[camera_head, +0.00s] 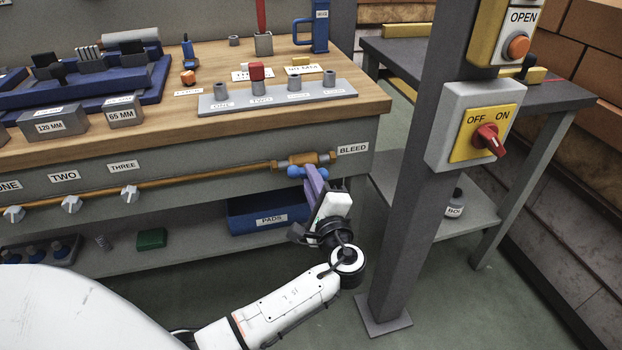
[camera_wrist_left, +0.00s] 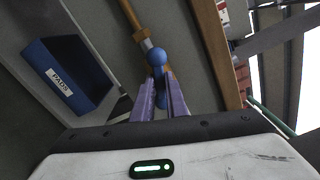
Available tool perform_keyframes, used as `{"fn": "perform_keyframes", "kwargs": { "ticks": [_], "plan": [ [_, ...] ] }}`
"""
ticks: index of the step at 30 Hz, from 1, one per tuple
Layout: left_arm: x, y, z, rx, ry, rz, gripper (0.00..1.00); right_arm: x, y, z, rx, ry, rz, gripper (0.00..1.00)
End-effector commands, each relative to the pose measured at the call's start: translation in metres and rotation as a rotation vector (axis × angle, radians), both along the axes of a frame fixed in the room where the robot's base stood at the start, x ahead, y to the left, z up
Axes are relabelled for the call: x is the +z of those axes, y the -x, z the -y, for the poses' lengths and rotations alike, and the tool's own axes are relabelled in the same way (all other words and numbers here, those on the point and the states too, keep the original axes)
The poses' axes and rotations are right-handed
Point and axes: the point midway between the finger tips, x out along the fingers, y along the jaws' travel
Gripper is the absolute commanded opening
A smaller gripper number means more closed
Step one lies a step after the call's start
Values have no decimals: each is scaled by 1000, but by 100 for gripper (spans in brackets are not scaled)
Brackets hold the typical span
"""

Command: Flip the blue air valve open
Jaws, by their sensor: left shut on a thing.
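The blue air valve handle (camera_head: 294,171) sits under the brass valve body (camera_head: 305,159) at the right end of the copper pipe, beside the BLEED label (camera_head: 353,148). My left gripper (camera_head: 310,176) reaches up to it from below. In the left wrist view the blue handle (camera_wrist_left: 157,57) shows between the purple fingers of the left gripper (camera_wrist_left: 161,92), which are shut on its lower part. The fingers hide part of the handle. My right gripper is not in view.
The pipe carries several small grey valves marked ONE, TWO and THREE (camera_head: 130,194). A blue PADS bin (camera_head: 250,215) stands on the shelf below. A grey post (camera_head: 410,190) with a red OFF/ON switch (camera_head: 487,141) rises to the right of my arm.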

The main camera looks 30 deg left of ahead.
Motion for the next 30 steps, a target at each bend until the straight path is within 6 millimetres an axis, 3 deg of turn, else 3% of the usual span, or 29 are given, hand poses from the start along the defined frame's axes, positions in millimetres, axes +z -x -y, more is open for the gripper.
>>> {"fn": "perform_keyframes", "kwargs": {
  "ticks": [7,12,21,22,24,30],
  "plan": [
    [-7,0,1,0,144,167,0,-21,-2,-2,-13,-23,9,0],
    [-3,0,1,0,220,255,0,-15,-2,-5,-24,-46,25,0],
    [-1,0,1,-1,227,264,0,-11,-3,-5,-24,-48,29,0],
    [-1,0,1,-1,227,264,18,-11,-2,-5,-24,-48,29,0],
    [-1,0,1,-1,227,264,29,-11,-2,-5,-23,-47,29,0],
    [0,0,1,-1,225,263,31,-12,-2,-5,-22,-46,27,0]
  ]
}}
